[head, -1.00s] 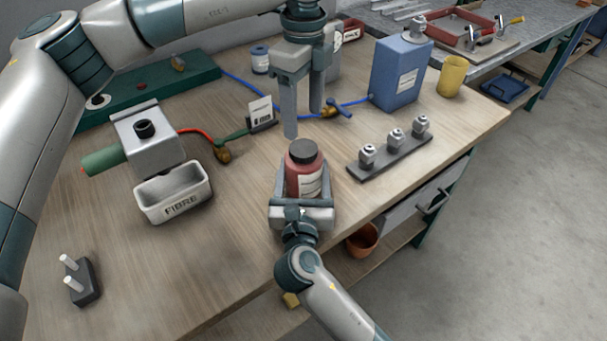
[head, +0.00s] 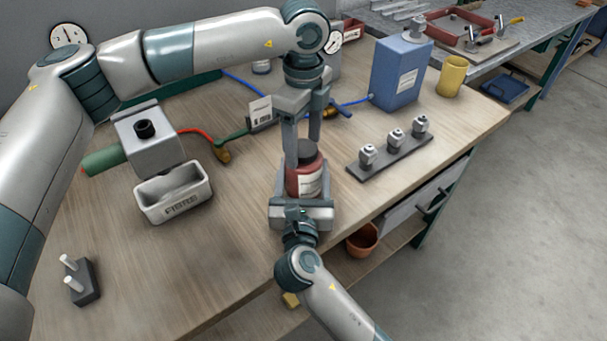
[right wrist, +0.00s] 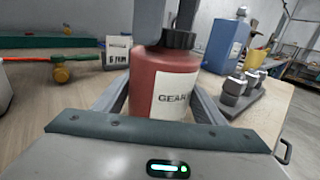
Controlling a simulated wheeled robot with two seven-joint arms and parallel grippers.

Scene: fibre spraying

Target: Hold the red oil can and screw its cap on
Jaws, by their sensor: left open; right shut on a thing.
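The red oil can (head: 304,180) stands upright on the wooden bench, with a white label and a black cap (head: 306,149) on its top. My right gripper (head: 302,205) is shut around the can's body from the near side. In the right wrist view the can (right wrist: 163,82) sits between the fingers, and part of the cap (right wrist: 181,39) shows at its top. My left gripper (head: 302,150) points down from above, its open fingers on either side of the cap. The near finger hides part of the cap; I cannot tell whether the fingers touch it.
A rack of metal nozzles (head: 390,151) lies to the right, with a blue canister (head: 400,75) and yellow cup (head: 452,76) behind. A white FIBRE tray (head: 174,194) stands left.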

